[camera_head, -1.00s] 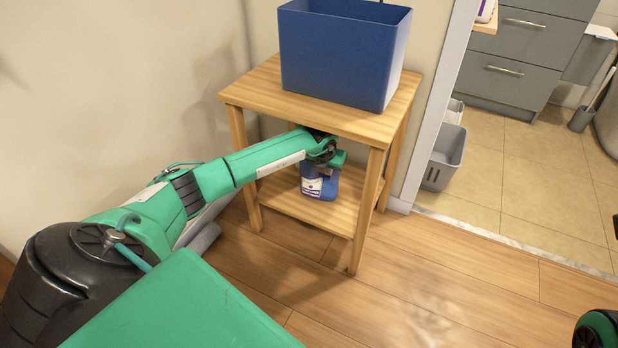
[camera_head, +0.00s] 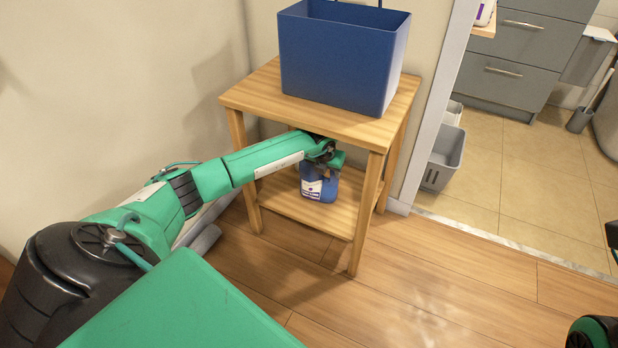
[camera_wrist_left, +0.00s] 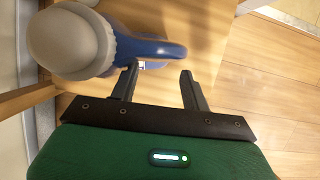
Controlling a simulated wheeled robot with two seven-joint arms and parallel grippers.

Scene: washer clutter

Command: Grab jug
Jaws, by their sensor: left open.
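The jug (camera_head: 318,187) is blue with a white label and stands on the lower shelf of a small wooden table. In the left wrist view its big grey cap (camera_wrist_left: 70,40) and blue handle (camera_wrist_left: 160,49) show at the upper left; the rest of its body is mostly hidden below them. My left gripper (camera_head: 328,165) reaches in under the tabletop, right above the jug. In the wrist view the left gripper (camera_wrist_left: 160,69) is open, its fingertips close to the handle. I cannot tell whether they touch it.
The wooden table (camera_head: 245,96) has its tabletop close above my left gripper, and legs around the shelf. A large blue bin (camera_head: 335,62) stands on top. A grey basket (camera_head: 443,160) stands beyond the doorway frame. The floor in front is clear.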

